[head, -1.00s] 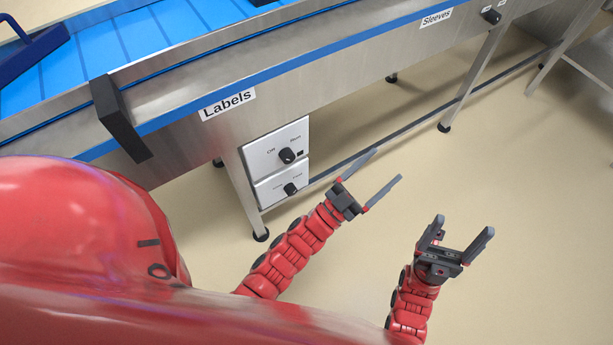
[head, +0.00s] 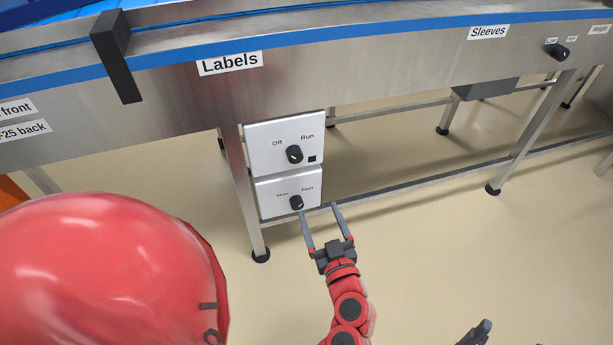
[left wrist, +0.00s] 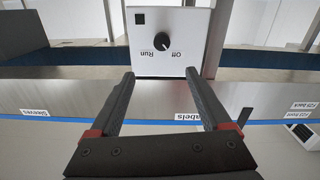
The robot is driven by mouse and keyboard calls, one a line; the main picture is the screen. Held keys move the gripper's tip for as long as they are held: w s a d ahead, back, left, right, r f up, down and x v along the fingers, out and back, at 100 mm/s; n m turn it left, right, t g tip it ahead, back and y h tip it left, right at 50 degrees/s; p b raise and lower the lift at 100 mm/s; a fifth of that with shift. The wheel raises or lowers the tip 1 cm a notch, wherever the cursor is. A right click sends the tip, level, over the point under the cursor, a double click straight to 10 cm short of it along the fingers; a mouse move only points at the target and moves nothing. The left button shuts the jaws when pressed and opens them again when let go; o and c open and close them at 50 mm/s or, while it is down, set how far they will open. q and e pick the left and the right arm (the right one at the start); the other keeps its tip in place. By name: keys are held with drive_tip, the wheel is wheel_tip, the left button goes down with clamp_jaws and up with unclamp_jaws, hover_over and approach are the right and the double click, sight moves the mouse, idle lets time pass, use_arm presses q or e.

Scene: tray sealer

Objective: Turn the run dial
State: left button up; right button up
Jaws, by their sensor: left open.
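The run dial (head: 294,154) is a black knob on the upper white panel (head: 262,147), between the words Off and Run. In the left wrist view the dial (left wrist: 162,40) appears upside down, just beyond the fingertips, and its pale mark seems to point toward Off. My left gripper (head: 320,209) is open and empty, with its fingers pointing toward the panels, below and to the right of the run dial in the head view. It also shows open in the left wrist view (left wrist: 160,76). My right gripper (head: 476,334) is mostly cut off at the bottom edge.
A lower panel (head: 275,184) with a Slow/Fast dial (head: 296,202) sits right below. A steel leg (head: 241,190) stands left of the panels. The conveyor side (head: 370,70) overhangs above.

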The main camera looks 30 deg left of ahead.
use_arm(q)
approach(296, 158)
drive_tip(key=x, duration=0.8)
clamp_jaws()
drive_tip(key=shift+f, duration=0.1)
idle(0.4)
